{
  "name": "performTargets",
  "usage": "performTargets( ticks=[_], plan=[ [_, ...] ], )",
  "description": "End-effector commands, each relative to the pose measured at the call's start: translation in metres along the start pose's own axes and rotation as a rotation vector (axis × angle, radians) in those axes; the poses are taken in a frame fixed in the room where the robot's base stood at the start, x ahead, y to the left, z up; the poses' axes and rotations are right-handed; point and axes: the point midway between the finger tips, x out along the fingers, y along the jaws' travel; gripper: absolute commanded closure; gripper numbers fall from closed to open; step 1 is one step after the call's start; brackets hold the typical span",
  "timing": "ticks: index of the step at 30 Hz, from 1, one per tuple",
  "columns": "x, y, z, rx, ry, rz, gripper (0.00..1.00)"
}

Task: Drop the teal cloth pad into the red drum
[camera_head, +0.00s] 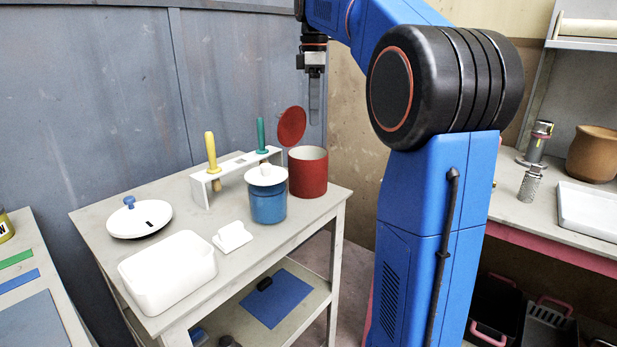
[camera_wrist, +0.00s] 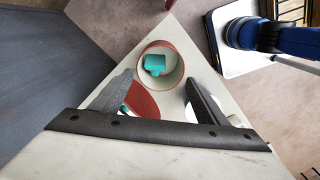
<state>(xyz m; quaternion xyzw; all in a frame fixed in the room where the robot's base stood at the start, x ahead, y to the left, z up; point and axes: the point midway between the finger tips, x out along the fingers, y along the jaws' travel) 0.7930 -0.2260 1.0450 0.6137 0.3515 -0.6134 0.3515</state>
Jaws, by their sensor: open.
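The red drum (camera_head: 308,172) stands open at the back right corner of the small table, its round red lid (camera_head: 291,126) tilted up at its rim. In the wrist view I look down into the drum (camera_wrist: 181,78). The teal cloth pad (camera_wrist: 155,65) shows inside its opening, apart from my fingers; how deep it is I cannot tell. The head view hides the pad behind the drum wall. My gripper (camera_head: 315,122) points down above the drum. In the wrist view my gripper (camera_wrist: 161,76) has its fingers spread with nothing between them.
Beside the drum are a blue jar (camera_head: 268,203) with a white lid and a white rack (camera_head: 236,172) with yellow- and green-handled tools. A white bin (camera_head: 168,272), a white round lid (camera_head: 139,219) and a small white holder (camera_head: 232,237) lie nearer.

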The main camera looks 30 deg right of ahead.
Motion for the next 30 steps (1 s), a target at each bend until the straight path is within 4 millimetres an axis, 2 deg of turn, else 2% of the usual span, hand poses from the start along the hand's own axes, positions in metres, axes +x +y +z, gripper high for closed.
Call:
performTargets(
  ticks=[6, 12, 18, 30],
  plan=[
    [-0.042, 0.001, 0.000, 0.000, 0.000, 0.001, 0.32],
    [-0.066, 0.001, 0.000, 0.000, 0.000, 0.000, 0.32],
    [-0.075, 0.000, 0.000, 0.000, 0.000, 0.000, 0.32],
    [-0.075, 0.000, 0.000, 0.000, 0.000, -0.001, 0.32]
  ],
)
